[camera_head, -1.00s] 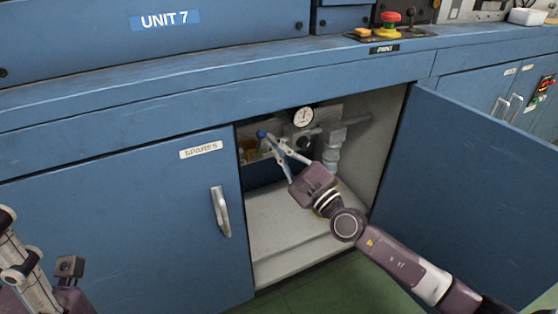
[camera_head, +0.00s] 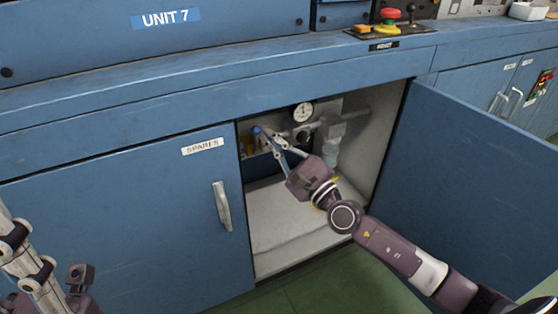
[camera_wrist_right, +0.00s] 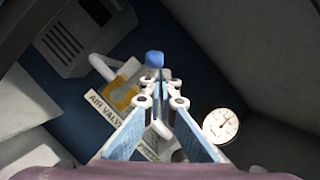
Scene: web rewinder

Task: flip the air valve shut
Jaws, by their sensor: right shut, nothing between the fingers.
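The air valve shows in the right wrist view as a yellow body (camera_wrist_right: 122,96) beside an "AIR VALVE" label (camera_wrist_right: 103,108), inside the open cabinet. Its blue handle tip (camera_wrist_right: 155,58) is just beyond my fingertips; in the head view the blue tip (camera_head: 256,130) is at the cabinet's upper left. My right gripper (camera_head: 264,137) reaches into the cabinet, shut and empty, with its fingertips (camera_wrist_right: 160,78) at or very near the blue tip. Whether they touch I cannot tell. The fingers hide part of the valve. My left arm shows at lower left, its fingers out of view.
The open door (camera_head: 480,190) stands right of my forearm. The closed "SPARES" door (camera_head: 120,220) is at left. The cabinet floor (camera_head: 285,215) is clear.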

